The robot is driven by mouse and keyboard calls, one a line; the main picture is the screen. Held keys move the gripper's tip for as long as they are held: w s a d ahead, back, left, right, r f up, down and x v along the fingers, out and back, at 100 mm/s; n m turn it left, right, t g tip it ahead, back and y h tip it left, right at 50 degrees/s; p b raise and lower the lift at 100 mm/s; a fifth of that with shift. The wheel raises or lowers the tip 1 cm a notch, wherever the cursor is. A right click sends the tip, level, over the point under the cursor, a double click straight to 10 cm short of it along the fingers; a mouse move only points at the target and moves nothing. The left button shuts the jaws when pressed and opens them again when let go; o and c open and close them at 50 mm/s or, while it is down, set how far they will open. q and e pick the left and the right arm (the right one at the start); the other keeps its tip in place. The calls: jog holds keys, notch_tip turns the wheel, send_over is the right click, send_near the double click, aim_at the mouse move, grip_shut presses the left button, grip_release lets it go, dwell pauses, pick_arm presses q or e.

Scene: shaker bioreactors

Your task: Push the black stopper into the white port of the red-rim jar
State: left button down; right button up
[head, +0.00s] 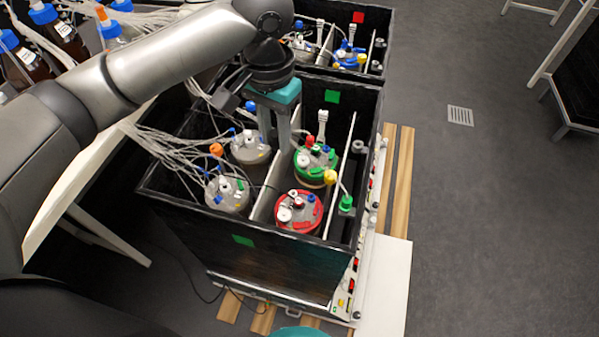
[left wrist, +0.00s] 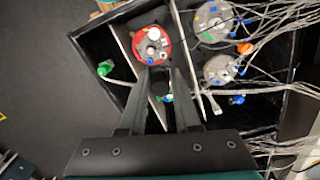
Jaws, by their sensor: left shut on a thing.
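The red-rim jar (head: 299,225) stands in the near right compartment of the black box, its lid crowded with small ports. A white port (head: 284,214) is on the left of its lid; the lid also shows in the left wrist view (left wrist: 165,42). My left gripper (head: 275,148) points down above the box, behind the red-rim jar and left of the green-rim jar. In the left wrist view its fingers are shut on a small dark piece, seemingly the black stopper (left wrist: 160,85). It is held apart from the red-rim jar.
The green-rim jar (head: 318,176) stands just behind the red-rim one. Two grey jars (head: 228,195) with many tubes stand to the left, across a pale divider.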

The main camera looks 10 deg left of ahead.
pick_arm(q)
jog(key=w+d+f+m, duration=0.2)
jog(key=w+f+m, duration=0.3)
jog(key=f, duration=0.4)
jog(key=m, duration=0.6)
send_over(292, 196)
notch_tip(292, 196, down, 10)
jog(key=f+b, duration=0.1)
jog(key=b, duration=0.1)
jog(key=f+b, duration=0.2)
jog(key=b, duration=0.1)
jog(key=shift+w+f, duration=0.3)
jog(key=shift+w, duration=0.05)
jog(key=shift+f+b, duration=0.25)
jog(key=shift+b, duration=0.35)
jog(key=shift+r, duration=0.1)
jog(key=shift+p, duration=0.4)
